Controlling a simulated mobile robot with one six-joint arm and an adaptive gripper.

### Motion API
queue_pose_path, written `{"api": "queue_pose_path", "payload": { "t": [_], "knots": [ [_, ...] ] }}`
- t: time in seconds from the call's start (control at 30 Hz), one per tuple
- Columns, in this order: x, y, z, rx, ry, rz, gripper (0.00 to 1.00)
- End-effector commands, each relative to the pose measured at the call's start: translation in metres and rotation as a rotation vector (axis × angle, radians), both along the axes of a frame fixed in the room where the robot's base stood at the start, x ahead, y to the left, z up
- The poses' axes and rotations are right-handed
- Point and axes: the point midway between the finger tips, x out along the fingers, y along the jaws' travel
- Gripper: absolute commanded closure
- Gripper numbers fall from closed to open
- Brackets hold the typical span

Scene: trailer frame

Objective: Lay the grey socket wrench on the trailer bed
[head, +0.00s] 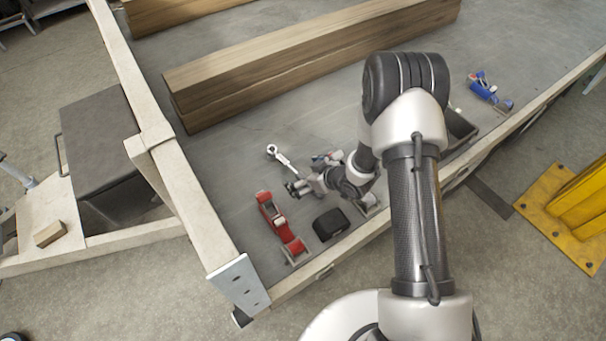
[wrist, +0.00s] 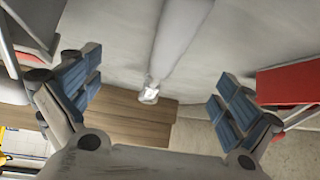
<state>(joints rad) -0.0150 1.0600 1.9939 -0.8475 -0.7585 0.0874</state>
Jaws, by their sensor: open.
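The grey socket wrench (head: 283,159) is on the trailer bed (head: 230,165) in the head view, its round head toward the upper left. My gripper (head: 292,188) is just below its handle end and is open. In the wrist view my gripper (wrist: 155,88) has its two blue-padded fingers wide apart, with nothing clamped between them. A pale grey bar with a bright square end (wrist: 150,94) shows between and beyond the fingers; it looks like the wrench, but I cannot be sure. I cannot tell whether the gripper touches the wrench.
A red tool (head: 270,212) and a black case (head: 330,225) lie near the gripper. A blue and red item (head: 328,157) is partly behind my wrist. A long timber beam (head: 300,60) lies beyond. A blue tool (head: 482,86) lies at right. Bare bed lies between wrench and beam.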

Motion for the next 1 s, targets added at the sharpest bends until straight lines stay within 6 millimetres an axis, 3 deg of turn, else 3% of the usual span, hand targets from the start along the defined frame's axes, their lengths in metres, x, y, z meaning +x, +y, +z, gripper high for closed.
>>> {"api": "queue_pose_path", "payload": {
  "t": [0.6,1.0],
  "knots": [
    [-0.053,-0.057,0.074,0.001,-0.003,-0.003,0.02],
    [-0.060,-0.062,0.082,0.000,-0.003,-0.001,0.02]
  ]
}}
